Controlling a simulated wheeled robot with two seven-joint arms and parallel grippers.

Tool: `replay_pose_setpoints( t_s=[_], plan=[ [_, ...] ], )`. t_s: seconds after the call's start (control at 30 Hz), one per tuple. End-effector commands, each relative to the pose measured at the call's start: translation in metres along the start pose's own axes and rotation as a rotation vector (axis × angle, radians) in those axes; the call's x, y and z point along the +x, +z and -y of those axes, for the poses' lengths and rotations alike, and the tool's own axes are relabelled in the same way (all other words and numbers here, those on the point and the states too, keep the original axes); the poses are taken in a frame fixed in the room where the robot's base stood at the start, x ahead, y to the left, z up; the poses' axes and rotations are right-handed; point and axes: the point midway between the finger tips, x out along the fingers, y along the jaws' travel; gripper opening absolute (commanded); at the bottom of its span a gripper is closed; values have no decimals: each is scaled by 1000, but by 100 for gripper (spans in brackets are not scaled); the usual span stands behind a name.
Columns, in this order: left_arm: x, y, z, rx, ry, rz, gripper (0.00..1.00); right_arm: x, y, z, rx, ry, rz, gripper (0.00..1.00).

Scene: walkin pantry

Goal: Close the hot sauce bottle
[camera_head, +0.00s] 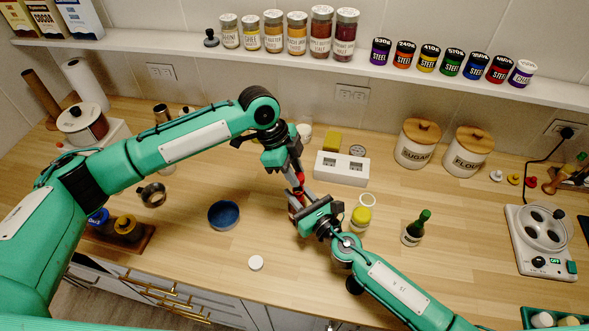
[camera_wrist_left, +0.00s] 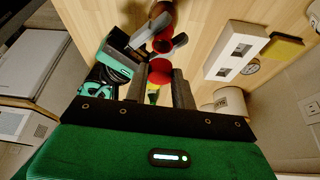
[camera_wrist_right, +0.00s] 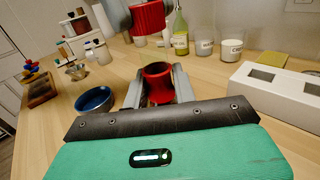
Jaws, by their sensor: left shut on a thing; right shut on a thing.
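The red hot sauce bottle (camera_wrist_right: 158,84) is in my right gripper (camera_wrist_right: 163,80), shut around it; its open top with a dark inside faces up in the right wrist view. In the head view the bottle (camera_head: 293,205) is mostly hidden by the grippers. My left gripper (camera_wrist_left: 158,78) is shut on a red cap (camera_wrist_left: 160,70), which also shows in the right wrist view (camera_wrist_right: 148,17) with a ribbed side. The cap is above the bottle, apart from it. In the left wrist view, my right gripper (camera_wrist_left: 150,40) is just beyond the cap.
A blue bowl (camera_head: 224,215) and a round white lid (camera_head: 256,263) lie on the wooden counter to the left. A white box with two openings (camera_head: 342,169) stands behind.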

Motion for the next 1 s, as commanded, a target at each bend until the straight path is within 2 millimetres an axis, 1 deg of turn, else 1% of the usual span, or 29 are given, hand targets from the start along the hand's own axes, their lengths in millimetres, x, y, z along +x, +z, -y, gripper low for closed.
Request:
replay_pose_setpoints(
  t_s=[0.17, 0.5, 1.0],
  plan=[
    [1, 0, 0, 0, 0, 0, 5, 0, -1, 0, 0, 0, -1, 0],
    [16, 7, 0, -1, 1, 1, 5, 0, -1, 0, 0, 0, -2, 0],
    [16, 7, 0, -1, 0, 0, 5, 0, -1, 0, 0, 1, -2, 0]
  ],
)
